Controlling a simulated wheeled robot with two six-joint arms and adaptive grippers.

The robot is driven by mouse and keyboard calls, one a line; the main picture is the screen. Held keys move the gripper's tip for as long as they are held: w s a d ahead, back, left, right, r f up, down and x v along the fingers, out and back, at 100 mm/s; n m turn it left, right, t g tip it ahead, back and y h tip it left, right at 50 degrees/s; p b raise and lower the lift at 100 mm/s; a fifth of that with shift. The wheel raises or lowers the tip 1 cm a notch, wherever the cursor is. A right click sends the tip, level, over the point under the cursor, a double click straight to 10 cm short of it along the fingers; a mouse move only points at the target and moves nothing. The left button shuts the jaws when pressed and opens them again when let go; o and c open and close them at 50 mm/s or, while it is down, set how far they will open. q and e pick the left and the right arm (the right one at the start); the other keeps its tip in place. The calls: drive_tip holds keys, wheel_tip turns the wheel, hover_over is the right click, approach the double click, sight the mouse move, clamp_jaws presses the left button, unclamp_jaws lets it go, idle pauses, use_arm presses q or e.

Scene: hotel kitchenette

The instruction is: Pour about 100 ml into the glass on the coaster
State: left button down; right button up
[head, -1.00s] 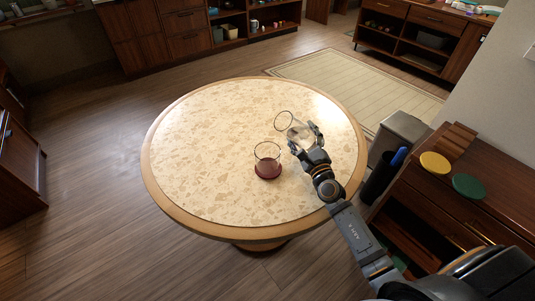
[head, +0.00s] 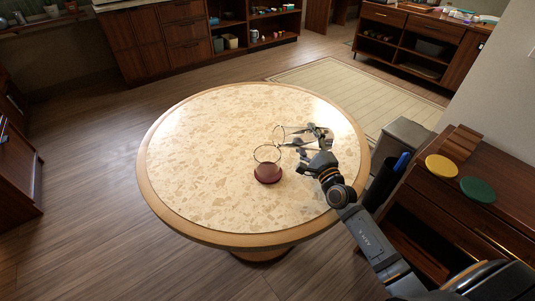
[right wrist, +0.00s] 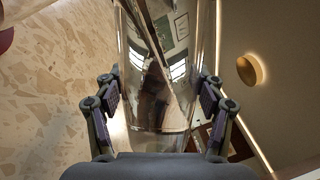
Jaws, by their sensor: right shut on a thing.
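A clear glass (head: 267,158) stands on a dark red round coaster (head: 268,178) near the middle of the round table. Red shows through its lower part; I cannot tell whether it holds liquid. My right gripper (head: 318,142) is shut on a clear glass vessel (head: 296,136), which is tilted with its mouth to the left, above and just behind the standing glass's rim. In the right wrist view the vessel (right wrist: 160,70) lies between both finger pads; its liquid level is unclear. The coaster's edge (right wrist: 5,38) shows at upper left there. My left gripper is out of view.
The speckled round table (head: 205,150) is otherwise bare, with free room left and behind. At right are a grey bin (head: 405,135) and a wooden cabinet (head: 480,205) bearing a yellow disc (head: 441,168) and a green disc (head: 477,190).

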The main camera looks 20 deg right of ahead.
drive_tip(key=shift+r+n, duration=0.4)
drive_tip(key=shift+r, duration=0.2)
drive_tip(key=shift+a+r+n+y+p, duration=0.4)
drive_tip(key=shift+r+n+p, duration=0.2)
drive_tip(key=shift+n, duration=0.3)
idle(1.7)
drive_tip(key=f+m+b, duration=0.1)
drive_tip(key=f+m, duration=0.1)
drive_tip(key=f+m+b, duration=0.1)
drive_tip(key=f, duration=0.1)
drive_tip(key=shift+d+h+b, duration=0.35)
drive_tip(key=shift+d+h, duration=0.05)
drive_tip(key=shift+r+m+p, duration=0.8)
drive_tip(key=shift+r+p, duration=0.05)
drive_tip(key=shift+p, duration=0.2)
drive_tip(key=shift+w+f, duration=0.1)
drive_tip(key=shift+f, duration=0.15)
drive_tip(key=shift+a+r+m+p, duration=0.15)
drive_tip(key=shift+r+m+p, duration=0.15)
drive_tip(key=shift+r+m, duration=0.1)
drive_tip(key=shift+a+r+m+h+p, duration=0.1)
drive_tip(key=shift+r+m+h+p, duration=0.05)
drive_tip(key=shift+m+h+p, duration=0.2)
drive_tip(key=shift+a+m, duration=0.1)
drive_tip(key=shift+m, duration=0.15)
